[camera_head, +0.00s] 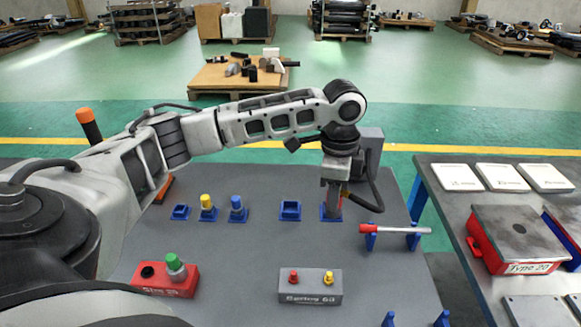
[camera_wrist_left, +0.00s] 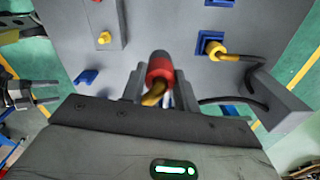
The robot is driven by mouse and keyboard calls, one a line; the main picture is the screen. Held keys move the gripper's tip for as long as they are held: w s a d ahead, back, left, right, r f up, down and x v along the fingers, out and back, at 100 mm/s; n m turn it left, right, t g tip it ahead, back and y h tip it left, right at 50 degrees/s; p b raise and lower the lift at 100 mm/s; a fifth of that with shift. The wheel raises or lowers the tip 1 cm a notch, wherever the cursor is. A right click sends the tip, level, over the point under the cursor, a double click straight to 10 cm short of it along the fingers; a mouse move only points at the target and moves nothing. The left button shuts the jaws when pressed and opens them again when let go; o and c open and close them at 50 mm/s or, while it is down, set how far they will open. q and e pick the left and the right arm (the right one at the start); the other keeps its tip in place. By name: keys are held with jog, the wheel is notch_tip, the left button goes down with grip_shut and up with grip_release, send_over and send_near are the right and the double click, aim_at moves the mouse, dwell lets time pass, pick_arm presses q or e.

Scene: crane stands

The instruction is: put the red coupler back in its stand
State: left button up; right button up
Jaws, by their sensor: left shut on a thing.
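My left gripper (camera_head: 333,205) points down over the right part of the grey table. It is shut on the red coupler (camera_wrist_left: 159,68), which shows between the fingers in the left wrist view. A yellow piece bends away below its red body. In the head view the gripper hides most of the coupler. A blue stand (camera_head: 331,217) shows right at the fingers; whether they are above or beside it I cannot tell. In the left wrist view, a yellow coupler (camera_wrist_left: 215,47) sits in a blue stand (camera_wrist_left: 203,39), and another blue piece (camera_wrist_left: 229,110) shows lower down, with a black cable nearby.
A grey box (camera_head: 370,146) with a black cable (camera_head: 374,196) stands behind the gripper. An empty-looking blue holder (camera_head: 290,209) is left of it. A red-tipped rod (camera_head: 400,230) lies on blue supports to the right. A grey button block (camera_head: 310,287) stands nearer me.

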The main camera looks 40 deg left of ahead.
pick_arm(q)
jog(key=w+a+f+m, duration=0.1)
jog(key=a+m, duration=0.6)
jog(key=w+a+f+m, duration=0.2)
jog(key=a+m, duration=0.6)
jog(key=shift+w+f+m, duration=0.15)
jog(key=shift+f+m, duration=0.15)
pick_arm(e)
jog(key=shift+w+r, duration=0.2)
jog(key=shift+w, duration=0.05)
pick_arm(q)
jog(key=shift+f, duration=0.1)
pick_arm(e)
jog(key=shift+f, duration=0.1)
pick_arm(q)
jog(key=shift+f+b, duration=1.2)
jog(key=shift+f, duration=1.6)
pick_arm(e)
jog(key=shift+a+f, duration=0.3)
jog(key=shift+f, duration=0.15)
pick_arm(q)
jog(key=shift+f, duration=0.15)
pick_arm(e)
jog(key=shift+d, duration=0.1)
